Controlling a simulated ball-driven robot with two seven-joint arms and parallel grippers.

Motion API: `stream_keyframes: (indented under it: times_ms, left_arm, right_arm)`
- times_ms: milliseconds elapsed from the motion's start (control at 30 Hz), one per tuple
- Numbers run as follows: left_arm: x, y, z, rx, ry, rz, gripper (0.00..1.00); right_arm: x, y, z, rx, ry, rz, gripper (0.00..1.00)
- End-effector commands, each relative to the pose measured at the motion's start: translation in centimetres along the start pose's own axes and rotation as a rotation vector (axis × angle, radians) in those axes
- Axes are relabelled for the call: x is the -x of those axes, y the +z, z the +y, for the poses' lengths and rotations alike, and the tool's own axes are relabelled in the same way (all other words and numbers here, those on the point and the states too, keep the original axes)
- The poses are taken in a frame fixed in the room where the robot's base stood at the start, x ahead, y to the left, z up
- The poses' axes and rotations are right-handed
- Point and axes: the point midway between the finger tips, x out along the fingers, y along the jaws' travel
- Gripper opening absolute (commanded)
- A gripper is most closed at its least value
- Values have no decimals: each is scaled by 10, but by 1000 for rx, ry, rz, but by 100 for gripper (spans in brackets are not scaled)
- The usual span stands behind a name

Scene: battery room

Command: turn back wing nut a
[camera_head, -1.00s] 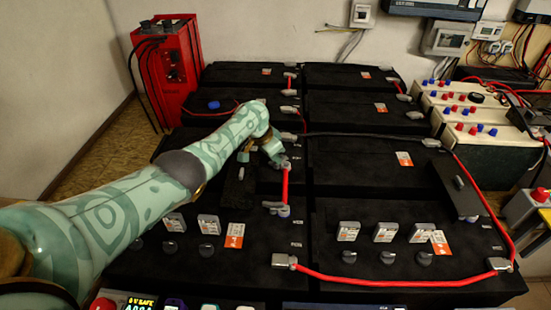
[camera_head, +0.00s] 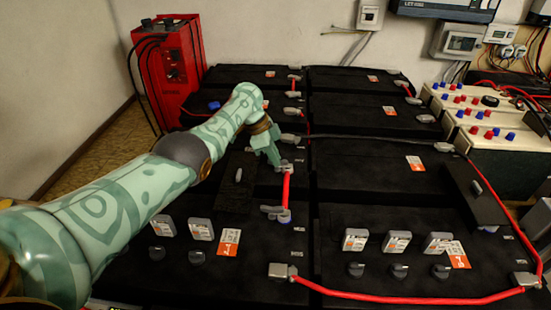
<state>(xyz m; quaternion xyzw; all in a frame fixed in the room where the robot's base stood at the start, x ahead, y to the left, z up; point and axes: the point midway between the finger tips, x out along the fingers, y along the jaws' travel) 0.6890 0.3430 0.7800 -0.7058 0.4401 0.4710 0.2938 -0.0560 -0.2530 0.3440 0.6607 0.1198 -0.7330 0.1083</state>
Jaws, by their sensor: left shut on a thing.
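My left gripper (camera_head: 273,157) is at the inner terminal of a black battery in the left row, at the upper end of a short red cable (camera_head: 287,190). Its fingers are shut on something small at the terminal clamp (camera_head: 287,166). I take this to be wing nut a; the fingers hide it, and its turn cannot be read. A similar grey clamp (camera_head: 272,211) with its fastener is at the cable's lower end. My right gripper is not in view.
Black batteries stand in two rows. Black covers with grey handles lie left of the gripper (camera_head: 237,185) and at the right (camera_head: 473,193). A long red cable (camera_head: 400,299) crosses the front. A red charger (camera_head: 168,70) stands at the back left.

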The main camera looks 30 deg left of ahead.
Motion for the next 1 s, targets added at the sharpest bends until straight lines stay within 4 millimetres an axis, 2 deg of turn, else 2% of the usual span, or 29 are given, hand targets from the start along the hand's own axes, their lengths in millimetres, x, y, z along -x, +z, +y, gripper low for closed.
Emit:
stream_keyframes:
  times_ms: [533, 567, 600, 633, 867, 1000]
  left_arm:
    - [-2, 1, 1, -22, 13, -4, 0]
    - [-2, 1, 1, -22, 13, -4, 19]
    - [-2, 1, 1, -21, 12, -4, 30]
    - [-2, 1, 1, -21, 12, -4, 33]
    - [0, 1, 0, -20, 9, -2, 33]
    - [10, -1, 0, -20, 7, -1, 33]
  right_arm:
    - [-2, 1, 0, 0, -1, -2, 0]
    - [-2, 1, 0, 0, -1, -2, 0]
    - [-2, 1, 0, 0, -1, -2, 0]
    - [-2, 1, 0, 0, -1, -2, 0]
    - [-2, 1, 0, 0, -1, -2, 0]
    - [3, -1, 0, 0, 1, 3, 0]
